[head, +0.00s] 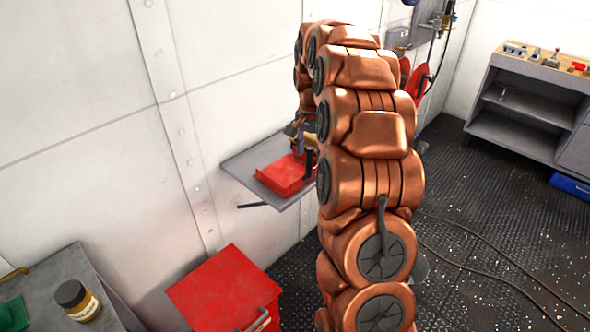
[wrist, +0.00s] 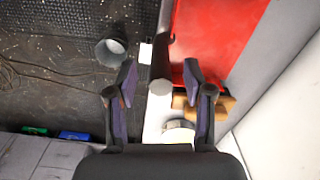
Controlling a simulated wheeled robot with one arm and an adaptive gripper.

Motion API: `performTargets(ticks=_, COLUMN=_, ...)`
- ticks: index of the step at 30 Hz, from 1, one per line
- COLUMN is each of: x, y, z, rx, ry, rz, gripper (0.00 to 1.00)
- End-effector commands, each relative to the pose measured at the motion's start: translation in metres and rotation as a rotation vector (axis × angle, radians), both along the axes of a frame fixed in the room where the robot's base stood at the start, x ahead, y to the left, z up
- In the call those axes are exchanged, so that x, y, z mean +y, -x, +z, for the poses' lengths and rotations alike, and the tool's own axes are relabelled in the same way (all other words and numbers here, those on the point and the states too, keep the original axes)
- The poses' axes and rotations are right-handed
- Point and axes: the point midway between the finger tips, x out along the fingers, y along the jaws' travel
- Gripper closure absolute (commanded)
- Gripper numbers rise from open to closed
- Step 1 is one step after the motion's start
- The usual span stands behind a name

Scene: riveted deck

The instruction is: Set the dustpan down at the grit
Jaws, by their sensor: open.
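The red dustpan (head: 284,176) lies on a grey wall shelf (head: 238,163), partly hidden behind my arm. In the wrist view the red pan (wrist: 215,30) fills the upper right, with its dark handle (wrist: 161,62) pointing toward me. My gripper (wrist: 158,70) is open, with one finger on each side of the handle and a visible gap to each. In the head view my gripper (head: 303,138) is at the handle end, mostly hidden. The grit (head: 468,238) is scattered as pale specks on the dark deck at the right; some specks show in the wrist view (wrist: 62,28).
A grey bucket (wrist: 110,50) stands on the deck. A red cabinet (head: 224,288) and a bench with a jar (head: 77,300) stand at lower left. A workbench (head: 530,105) and a blue box (head: 570,185) are at the right. A cable (head: 490,262) crosses the deck by the grit.

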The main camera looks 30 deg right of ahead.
Motion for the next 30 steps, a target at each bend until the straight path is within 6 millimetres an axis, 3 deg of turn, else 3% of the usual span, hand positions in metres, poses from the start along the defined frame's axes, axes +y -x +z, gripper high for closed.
performTargets(ticks=6, x=0.001, y=0.0, z=-0.025, rx=0.002, ry=-0.001, rz=0.0, gripper=0.48)
performTargets(ticks=14, x=0.0, y=-0.001, z=-0.029, rx=-0.001, ry=0.001, rz=0.0, gripper=0.48)
performTargets(ticks=27, x=0.001, y=-0.001, z=-0.029, rx=0.0, ry=0.0, rz=0.0, gripper=0.94)
performTargets(ticks=30, x=0.001, y=0.0, z=-0.029, rx=0.0, ry=-0.001, rz=0.001, gripper=1.0)
